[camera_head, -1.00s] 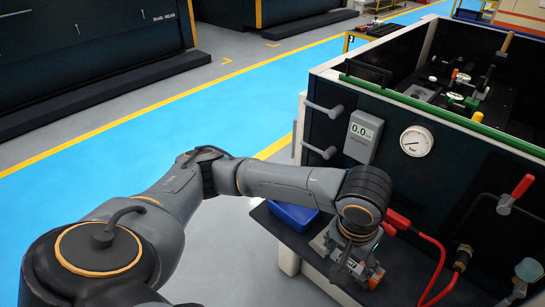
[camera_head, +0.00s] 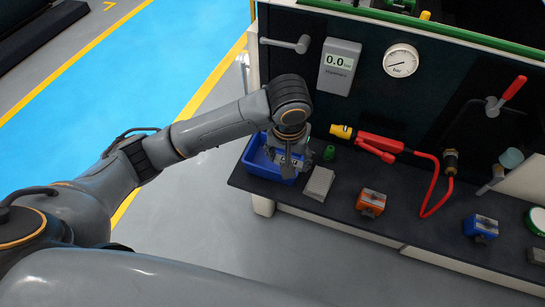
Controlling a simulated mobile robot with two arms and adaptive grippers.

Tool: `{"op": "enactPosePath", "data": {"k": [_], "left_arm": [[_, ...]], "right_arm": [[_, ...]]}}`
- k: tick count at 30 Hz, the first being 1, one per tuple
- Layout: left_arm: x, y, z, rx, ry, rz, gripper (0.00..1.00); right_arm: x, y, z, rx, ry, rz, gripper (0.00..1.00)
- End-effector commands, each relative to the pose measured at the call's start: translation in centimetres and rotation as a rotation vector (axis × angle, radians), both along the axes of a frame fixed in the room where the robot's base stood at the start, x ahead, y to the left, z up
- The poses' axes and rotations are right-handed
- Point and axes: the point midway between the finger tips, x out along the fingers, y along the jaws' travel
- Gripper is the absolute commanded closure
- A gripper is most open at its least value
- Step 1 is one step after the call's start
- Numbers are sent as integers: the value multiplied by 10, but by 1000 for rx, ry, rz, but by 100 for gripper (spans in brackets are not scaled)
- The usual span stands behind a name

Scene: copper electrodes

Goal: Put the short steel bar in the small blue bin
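The small blue bin (camera_head: 256,165) stands at the left end of the dark shelf. My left gripper (camera_head: 289,172) points down at the right side of the bin and hides part of it. Its fingers are small and partly blurred, so I cannot tell whether they are open or hold something. A grey metal block (camera_head: 318,184) lies on the shelf just right of the bin; it may be the short steel bar, but I cannot be sure. Another grey piece (camera_head: 537,256) lies at the far right edge. My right gripper is not in view.
A small green piece (camera_head: 329,153) is near the gripper. A red and yellow tool (camera_head: 367,141) with a red cable lies behind. An orange block (camera_head: 371,203) and a blue block (camera_head: 481,227) stand right. Bare shelf lies between them.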

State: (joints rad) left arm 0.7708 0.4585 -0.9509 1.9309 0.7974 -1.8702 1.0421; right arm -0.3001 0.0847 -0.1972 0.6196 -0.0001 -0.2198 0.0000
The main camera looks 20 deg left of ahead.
Motion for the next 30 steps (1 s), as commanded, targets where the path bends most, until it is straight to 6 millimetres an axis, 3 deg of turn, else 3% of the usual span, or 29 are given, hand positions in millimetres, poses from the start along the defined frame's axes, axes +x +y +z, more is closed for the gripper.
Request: {"op": "enactPosePath", "data": {"k": [3,9,17,24,30], "left_arm": [[22,22,-13,3,1,7,71],[42,40,-49,1,0,1,71],[53,50,-67,1,0,1,71],[54,51,-98,0,1,-2,71],[55,51,-101,-1,-2,-2,71]], "right_arm": [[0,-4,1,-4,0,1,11],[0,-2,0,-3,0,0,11],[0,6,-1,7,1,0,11],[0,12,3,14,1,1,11],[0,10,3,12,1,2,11]]}}
